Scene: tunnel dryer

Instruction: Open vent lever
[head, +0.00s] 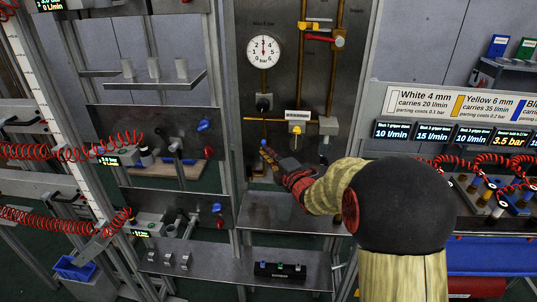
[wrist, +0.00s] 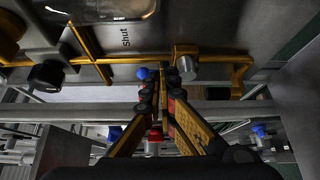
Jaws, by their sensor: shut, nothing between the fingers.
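My gripper (head: 264,150) is at the lower part of a grey upright panel (head: 285,75), below the brass pipework. In the wrist view the gripper's fingers (wrist: 159,78) are together with nothing held, just below a horizontal brass pipe. A small blue tip (wrist: 143,73) shows right beside the left fingertip; whether they touch I cannot tell. The word "Shut" is printed on the panel above it. A thin yellow rod (wrist: 86,41) slants across the panel at the left. No part is clearly marked as the vent lever. A red-handled valve (head: 319,39) sits higher on the panel.
A pressure gauge (head: 263,50) is on the panel above my gripper. A black knob (wrist: 46,74) and a brass fitting (wrist: 187,62) flank the fingers. A metal shelf (head: 285,212) lies below my arm. Red coiled hoses (head: 70,150) hang at the left.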

